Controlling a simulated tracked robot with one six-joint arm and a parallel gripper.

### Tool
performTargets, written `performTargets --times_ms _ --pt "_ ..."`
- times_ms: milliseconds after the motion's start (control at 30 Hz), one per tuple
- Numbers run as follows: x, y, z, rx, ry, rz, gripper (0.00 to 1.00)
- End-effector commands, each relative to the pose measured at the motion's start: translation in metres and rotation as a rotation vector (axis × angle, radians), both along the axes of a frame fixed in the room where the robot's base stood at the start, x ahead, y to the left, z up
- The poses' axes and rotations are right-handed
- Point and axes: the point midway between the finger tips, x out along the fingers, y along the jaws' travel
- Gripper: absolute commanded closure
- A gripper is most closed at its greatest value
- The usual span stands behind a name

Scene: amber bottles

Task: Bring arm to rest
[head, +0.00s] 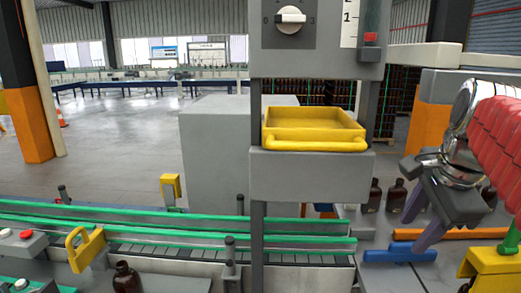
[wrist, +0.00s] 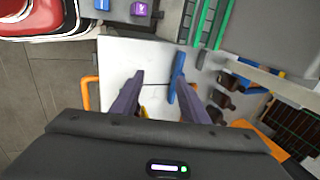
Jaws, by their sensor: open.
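My gripper (head: 418,230) is at the right of the head view, below my red-sleeved arm, with its fingers pointing down. In the wrist view my gripper (wrist: 160,92) has two dark purple fingers standing wide apart. I see nothing held between them. A white surface (wrist: 118,58) lies beyond the fingers. A blue bar (wrist: 177,75) shows close to the right finger; I cannot tell whether they touch. The blue bar (head: 400,255) also shows just below the fingers in the head view.
Amber bottles (head: 375,196) stand behind my gripper, and another bottle (head: 127,279) stands at the front left. A conveyor (head: 180,246) with green rails runs across the left. A grey post with a yellow tray (head: 313,144) rises in the middle. An orange bar (head: 435,233) lies near my gripper.

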Motion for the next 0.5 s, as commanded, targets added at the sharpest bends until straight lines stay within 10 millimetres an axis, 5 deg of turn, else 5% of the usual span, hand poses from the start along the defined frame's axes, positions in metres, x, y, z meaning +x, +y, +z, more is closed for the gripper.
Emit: performTargets --times_ms 500 --pt "-0.038 0.117 -0.098 -0.381 -0.008 0.947 0.59"
